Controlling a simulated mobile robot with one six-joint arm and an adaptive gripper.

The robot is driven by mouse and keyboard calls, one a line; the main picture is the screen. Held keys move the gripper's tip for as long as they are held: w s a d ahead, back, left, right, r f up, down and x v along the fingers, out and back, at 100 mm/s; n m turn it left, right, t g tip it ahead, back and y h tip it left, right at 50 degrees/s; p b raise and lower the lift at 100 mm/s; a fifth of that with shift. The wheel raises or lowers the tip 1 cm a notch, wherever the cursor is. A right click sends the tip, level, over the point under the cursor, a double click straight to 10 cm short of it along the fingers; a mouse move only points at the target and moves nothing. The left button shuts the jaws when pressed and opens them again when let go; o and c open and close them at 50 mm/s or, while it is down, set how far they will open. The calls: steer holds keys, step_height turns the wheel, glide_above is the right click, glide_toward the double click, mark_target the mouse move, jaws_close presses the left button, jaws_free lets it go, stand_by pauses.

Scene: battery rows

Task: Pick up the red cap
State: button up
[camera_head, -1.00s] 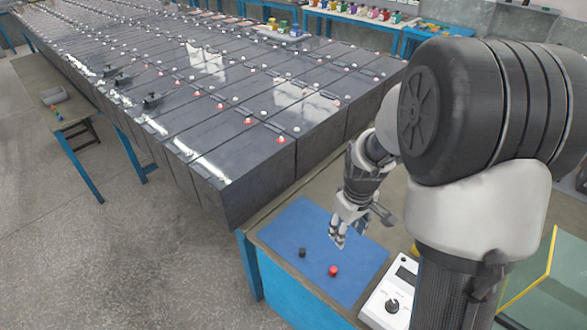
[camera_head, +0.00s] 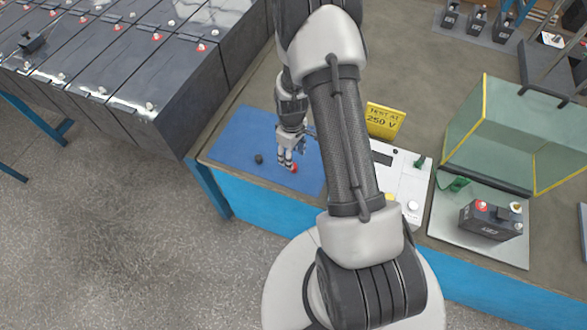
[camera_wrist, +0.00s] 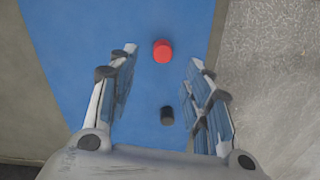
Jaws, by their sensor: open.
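The red cap (camera_head: 293,168) lies on the blue mat (camera_head: 232,140), close beside my fingertips in the head view. In the wrist view the red cap (camera_wrist: 162,51) shows whole, just beyond and between my two spread fingers. My gripper (camera_head: 287,163) points down over the mat, open and empty; it also shows in the wrist view (camera_wrist: 162,57). A black cap (camera_head: 259,159) lies on the mat to the left of the red one. In the wrist view the black cap (camera_wrist: 167,116) sits nearer my palm, between the fingers.
A white meter box (camera_head: 402,180) and a yellow "TEST AT 250 V" sign (camera_head: 383,121) stand right of the mat. Further right are a clear, yellow-edged guard (camera_head: 500,135) and a small battery (camera_head: 490,220) on a plate. Large battery rows (camera_head: 170,70) border the mat at left.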

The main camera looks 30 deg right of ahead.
steer(key=f, duration=0.1)
steer(key=f+b, duration=0.1)
steer(key=f, duration=0.1)
steer(key=f+b, duration=0.1)
steer(key=f, duration=0.1)
steer(key=shift+s+f, duration=0.15)
steer(key=shift+s, duration=0.25)
steer(key=shift+f, duration=0.4)
steer(key=shift+r, duration=0.1)
steer(key=shift+c, duration=0.2)
steer(key=c, duration=0.8)
